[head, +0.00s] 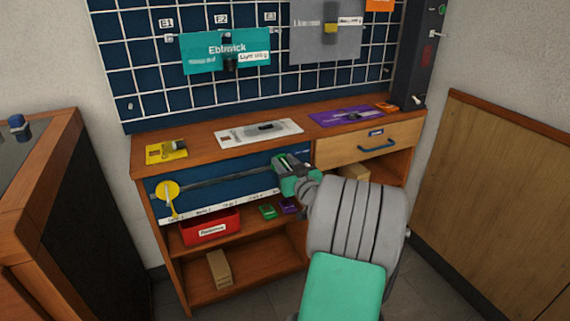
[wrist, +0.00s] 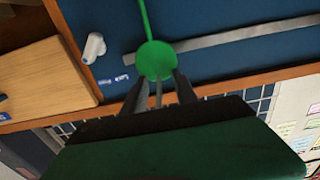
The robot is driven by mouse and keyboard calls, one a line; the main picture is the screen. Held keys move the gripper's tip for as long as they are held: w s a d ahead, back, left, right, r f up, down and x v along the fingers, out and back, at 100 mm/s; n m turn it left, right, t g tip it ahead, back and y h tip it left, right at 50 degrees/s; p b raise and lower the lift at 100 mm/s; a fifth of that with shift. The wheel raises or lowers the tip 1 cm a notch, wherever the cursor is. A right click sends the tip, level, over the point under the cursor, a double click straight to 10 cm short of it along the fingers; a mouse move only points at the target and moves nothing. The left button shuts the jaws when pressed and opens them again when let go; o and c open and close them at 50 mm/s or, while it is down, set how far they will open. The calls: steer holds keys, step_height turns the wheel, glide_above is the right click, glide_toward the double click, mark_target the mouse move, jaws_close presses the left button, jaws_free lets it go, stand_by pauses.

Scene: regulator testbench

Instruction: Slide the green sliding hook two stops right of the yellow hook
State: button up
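The green sliding hook (wrist: 157,60) shows as a round green disc with a thin green stem in the wrist view. It sits at the left part of the grey rail (wrist: 230,38). My gripper (wrist: 161,82) is at the disc, its two fingers apart near the disc's edges, with a narrow grey piece between them. I cannot tell whether the fingers touch it. In the head view my gripper (head: 281,160) is at the rail's right end and hides the green hook. The yellow hook (head: 168,190) hangs at the rail's left end, well apart from my gripper.
A wooden drawer (head: 365,142) with a blue handle is right of the rail panel. Below are a red bin (head: 211,228) and small green (head: 268,211) and purple blocks. A label strip runs under the rail. The rail between yellow hook and gripper looks clear.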

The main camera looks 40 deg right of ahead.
jaws_close()
stand_by(1.4)
